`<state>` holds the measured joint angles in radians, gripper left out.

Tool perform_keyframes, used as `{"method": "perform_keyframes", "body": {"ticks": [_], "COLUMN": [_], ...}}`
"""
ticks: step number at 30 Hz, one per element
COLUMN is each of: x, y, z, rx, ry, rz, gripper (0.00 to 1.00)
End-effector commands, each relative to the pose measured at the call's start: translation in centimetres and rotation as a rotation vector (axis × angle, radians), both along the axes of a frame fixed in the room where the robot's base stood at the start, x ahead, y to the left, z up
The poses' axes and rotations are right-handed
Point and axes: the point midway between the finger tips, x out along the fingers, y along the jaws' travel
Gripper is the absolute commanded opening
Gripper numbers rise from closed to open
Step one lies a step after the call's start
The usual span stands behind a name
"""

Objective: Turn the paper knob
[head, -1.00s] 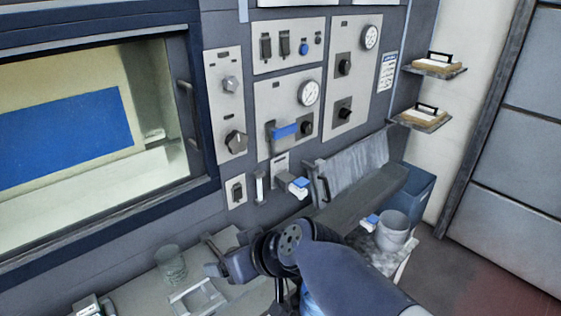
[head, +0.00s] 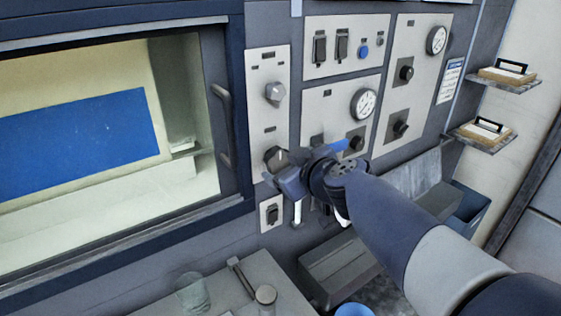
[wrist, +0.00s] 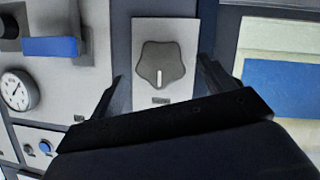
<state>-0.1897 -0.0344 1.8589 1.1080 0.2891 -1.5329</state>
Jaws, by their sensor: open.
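A dark grey lobed knob (head: 275,155) sits low on the narrow control panel beside the window, partly hidden by my gripper (head: 284,174). In the wrist view, the knob (wrist: 162,62) is face-on, its short white pointer line toward the bottom of the picture. My gripper (wrist: 160,72) is open, with one finger to each side of the knob; I cannot tell how deep the fingers reach or whether they touch it. Another, lighter knob (head: 274,92) is higher on the same panel. The labels are too small to read, so I cannot tell which is the paper knob.
A window (head: 110,120) with a vertical handle (head: 222,125) is left of the panel. To the right are a gauge (head: 364,104), a blue lever (head: 337,146) and black knobs. A switch (head: 271,214) is below. A glass (head: 193,293) stands on the bench.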

Motion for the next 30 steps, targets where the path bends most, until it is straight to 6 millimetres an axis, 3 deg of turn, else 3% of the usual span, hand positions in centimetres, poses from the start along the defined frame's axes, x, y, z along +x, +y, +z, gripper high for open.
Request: {"method": "perform_keyframes", "body": {"ticks": [9,22,30], "x": [3.1,3.7,3.6], "y": [1.6,1.9,1.8], "z": [-1.4,-1.6,-1.6], "rx": [0.000,0.001,0.001], "ry": [0.001,0.000,0.000], "rz": [-0.001,0.000,0.000], "gripper": [0.78,0.78,0.56]}}
